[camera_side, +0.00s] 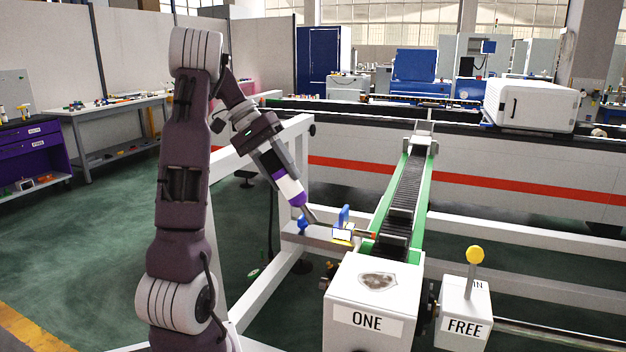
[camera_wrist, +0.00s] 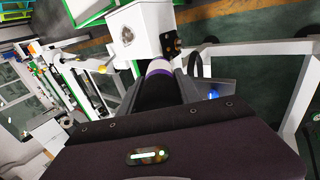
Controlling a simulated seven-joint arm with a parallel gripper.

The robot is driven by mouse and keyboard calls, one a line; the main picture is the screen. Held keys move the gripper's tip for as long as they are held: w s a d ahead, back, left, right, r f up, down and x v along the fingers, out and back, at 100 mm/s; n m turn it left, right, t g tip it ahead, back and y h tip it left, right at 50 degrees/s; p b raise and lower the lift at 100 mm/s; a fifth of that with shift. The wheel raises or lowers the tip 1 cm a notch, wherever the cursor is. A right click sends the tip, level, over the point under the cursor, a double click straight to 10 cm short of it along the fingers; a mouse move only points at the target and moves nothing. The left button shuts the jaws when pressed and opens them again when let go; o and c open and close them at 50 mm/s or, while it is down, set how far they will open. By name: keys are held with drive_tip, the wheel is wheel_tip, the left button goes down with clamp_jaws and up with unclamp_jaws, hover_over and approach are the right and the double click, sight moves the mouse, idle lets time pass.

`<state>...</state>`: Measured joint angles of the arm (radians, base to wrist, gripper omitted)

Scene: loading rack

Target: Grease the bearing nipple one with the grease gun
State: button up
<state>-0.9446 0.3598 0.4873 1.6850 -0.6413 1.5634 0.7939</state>
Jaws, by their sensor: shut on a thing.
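The grease gun (camera_side: 290,188) has a white and purple barrel and a thin grey nozzle, and it slants down to the right in the side view. My gripper (camera_side: 276,166) is shut around its upper part. In the wrist view the gun (camera_wrist: 158,68) shows as a dark barrel with purple and white bands between my gripper's fingers (camera_wrist: 160,88). The nozzle's end is near a small ledge with a blue bracket (camera_side: 343,217) and a white-and-yellow tag (camera_side: 343,235). The bearing nipple is too small to make out, and I cannot tell whether the nozzle touches anything.
A white box labelled ONE (camera_side: 372,300) stands at the conveyor's near end. Beside it is a FREE box (camera_side: 465,310) with a yellow-knobbed lever (camera_side: 474,256). The green-edged conveyor (camera_side: 405,190) runs back. White frame beams (camera_side: 300,150) stand close to my arm.

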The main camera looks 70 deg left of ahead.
wheel_tip(320, 180, down, 5)
idle(0.3)
drive_tip(key=shift+x, duration=2.9)
drive_tip(key=shift+w+d+f, duration=0.15)
drive_tip(key=shift+d+f, duration=0.05)
drive_tip(key=shift+f, duration=0.15)
drive_tip(key=shift+w+f, duration=0.1)
drive_tip(key=shift+f, duration=0.05)
idle(0.4)
drive_tip(key=shift+r, duration=0.3)
